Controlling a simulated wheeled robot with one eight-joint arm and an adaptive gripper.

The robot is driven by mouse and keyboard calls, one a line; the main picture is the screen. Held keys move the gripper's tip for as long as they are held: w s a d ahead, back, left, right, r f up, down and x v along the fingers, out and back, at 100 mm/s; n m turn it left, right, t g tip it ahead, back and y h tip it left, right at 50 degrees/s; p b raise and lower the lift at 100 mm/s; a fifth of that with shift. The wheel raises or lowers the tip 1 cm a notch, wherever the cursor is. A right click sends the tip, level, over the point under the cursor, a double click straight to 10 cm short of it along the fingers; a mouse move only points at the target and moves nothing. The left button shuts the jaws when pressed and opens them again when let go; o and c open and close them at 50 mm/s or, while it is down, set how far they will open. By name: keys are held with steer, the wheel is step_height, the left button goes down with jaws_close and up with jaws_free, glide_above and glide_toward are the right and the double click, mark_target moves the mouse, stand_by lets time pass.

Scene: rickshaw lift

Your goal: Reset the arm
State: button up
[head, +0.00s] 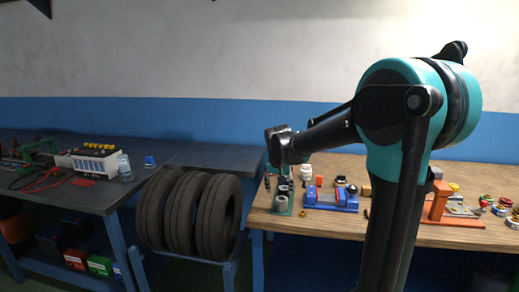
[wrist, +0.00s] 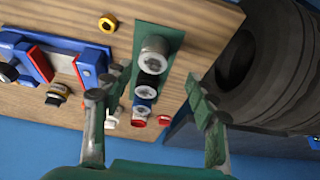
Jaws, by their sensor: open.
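My gripper (wrist: 155,85) is open in the wrist view, its two fingers spread with nothing held between them. Beyond the fingers is a green plate (wrist: 172,50) with a few silver-topped round parts (wrist: 152,62) in a row on a wooden bench. In the head view my arm reaches left over the wooden bench (head: 340,228), and my gripper (head: 284,172) hangs near the green plate (head: 283,208) at the bench's left end. Whether the fingers touch anything there is not clear.
A blue and red fixture (head: 332,199) stands right of the green plate. An orange fixture (head: 438,204) and several small jars (head: 488,202) are farther right. Tyres (head: 190,212) stand between this bench and the dark bench (head: 95,197), which carries a white battery-like box (head: 97,160).

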steer(key=s+d+f, duration=0.3)
steer(key=s+f, duration=0.2)
steer(key=s, duration=0.4)
steer(key=s+d+f+n, duration=0.1)
steer(key=s+d+f, duration=0.3)
steer(key=s, duration=0.5)
steer(key=s+d+f+n, duration=0.1)
steer(key=s+d+f, duration=0.3)
steer(key=s, duration=0.5)
steer(key=shift+s+d+f+y, duration=0.25)
steer(key=shift+s+f+y, duration=0.15)
steer(key=shift+f, duration=0.5)
